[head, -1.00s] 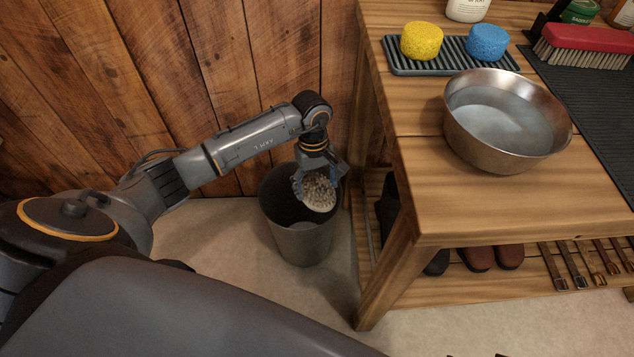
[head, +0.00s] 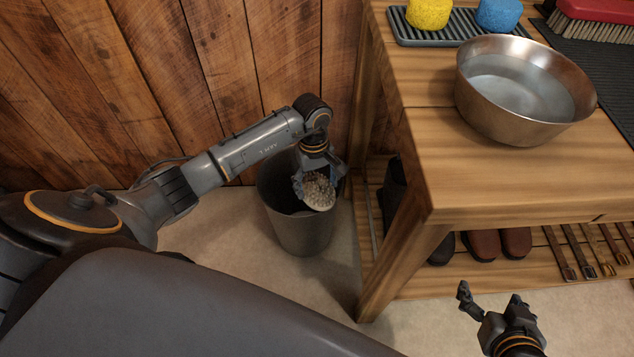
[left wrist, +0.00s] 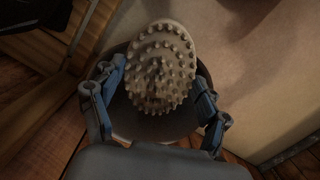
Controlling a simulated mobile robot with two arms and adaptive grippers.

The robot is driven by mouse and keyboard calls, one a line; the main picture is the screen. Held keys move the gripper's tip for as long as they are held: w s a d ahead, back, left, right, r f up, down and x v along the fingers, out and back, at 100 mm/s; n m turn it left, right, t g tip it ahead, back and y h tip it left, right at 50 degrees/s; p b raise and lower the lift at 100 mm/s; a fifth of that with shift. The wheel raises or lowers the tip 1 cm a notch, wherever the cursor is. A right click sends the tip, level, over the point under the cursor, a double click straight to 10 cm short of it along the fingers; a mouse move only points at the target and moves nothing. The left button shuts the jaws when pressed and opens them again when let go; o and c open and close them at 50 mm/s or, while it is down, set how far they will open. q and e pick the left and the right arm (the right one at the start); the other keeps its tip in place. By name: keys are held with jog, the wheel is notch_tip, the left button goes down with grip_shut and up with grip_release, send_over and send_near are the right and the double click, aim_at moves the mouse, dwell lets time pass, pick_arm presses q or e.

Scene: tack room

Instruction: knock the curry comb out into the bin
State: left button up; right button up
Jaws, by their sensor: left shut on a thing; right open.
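The curry comb (head: 319,193) is pale and oval, with rings of blunt nubs facing the head camera. My left gripper (head: 316,187) is shut on it and holds it over the mouth of the bin. In the left wrist view the comb (left wrist: 160,68) sits between the two fingers, nubs toward the camera. The bin (head: 303,237) is a dark grey bucket on the floor beside the bench; its rim shows behind the comb in the left wrist view. The comb hides part of the bin's inside. My right gripper (head: 490,300) is open and empty at the lower right, before the bench.
The wooden bench (head: 470,190) stands just right of the bin. On it are a metal bowl of water (head: 520,95), a ribbed tray (head: 440,32) with a yellow and a blue sponge, and a red brush. Brown boots and straps lie on the lower shelf. A plank wall is behind.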

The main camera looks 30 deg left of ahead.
aim_at(525, 221)
jog(key=shift+w+a+r, duration=0.1)
jog(key=shift+w+r, duration=0.05)
jog(key=shift+w, duration=0.05)
